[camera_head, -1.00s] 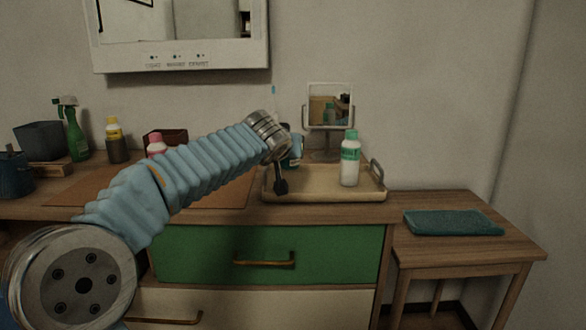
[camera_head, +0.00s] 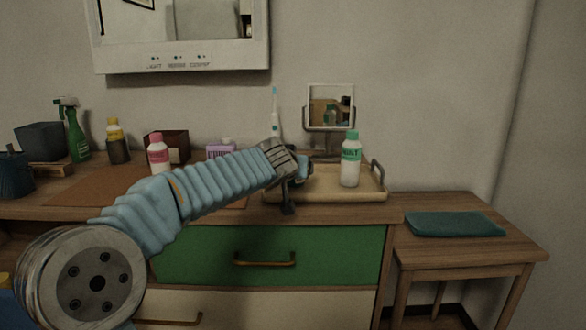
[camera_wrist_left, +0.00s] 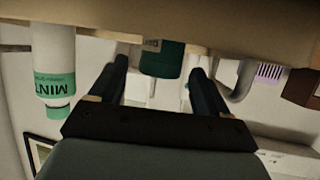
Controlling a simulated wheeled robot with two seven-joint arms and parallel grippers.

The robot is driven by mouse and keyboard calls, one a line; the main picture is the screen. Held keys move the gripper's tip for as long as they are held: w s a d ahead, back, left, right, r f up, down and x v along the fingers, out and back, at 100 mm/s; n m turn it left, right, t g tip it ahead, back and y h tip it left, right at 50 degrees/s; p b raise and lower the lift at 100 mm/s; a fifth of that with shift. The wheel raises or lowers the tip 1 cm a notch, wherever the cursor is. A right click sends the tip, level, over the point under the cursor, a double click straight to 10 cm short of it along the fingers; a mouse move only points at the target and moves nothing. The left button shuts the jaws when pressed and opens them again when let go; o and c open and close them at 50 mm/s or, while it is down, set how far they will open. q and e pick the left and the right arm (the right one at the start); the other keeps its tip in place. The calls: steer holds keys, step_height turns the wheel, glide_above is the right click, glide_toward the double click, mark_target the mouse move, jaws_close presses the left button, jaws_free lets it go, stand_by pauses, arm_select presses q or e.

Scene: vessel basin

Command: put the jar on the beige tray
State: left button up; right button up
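The jar (camera_wrist_left: 162,60) is a dark teal piece between the fingertips in the left wrist view, which is upside down. It appears to stand on the beige tray, behind the near rim; gaps show between it and both fingers. The beige tray (camera_head: 340,195) lies on the counter by its right end, and its rim (camera_wrist_left: 220,25) crosses the top of the left wrist view. My left gripper (camera_wrist_left: 160,72) is open around or just before the jar. In the head view my gripper (camera_head: 295,187) hides most of the jar. My right gripper is not in view.
A mint bottle (camera_head: 350,160) stands on the tray's right half. A mirror (camera_head: 330,106) on a stand and a toothbrush (camera_head: 275,115) are behind. A pink-capped bottle (camera_head: 158,155) and a purple package (camera_head: 220,149) stand left. A teal towel (camera_head: 455,223) lies on the side table.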

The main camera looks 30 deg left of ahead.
arm_select(q)
steer(key=shift+r, duration=0.2)
steer(key=b+v, duration=0.1)
steer(key=v, duration=1.1)
steer(key=shift+b, duration=0.35)
steer(key=shift+f, duration=0.15)
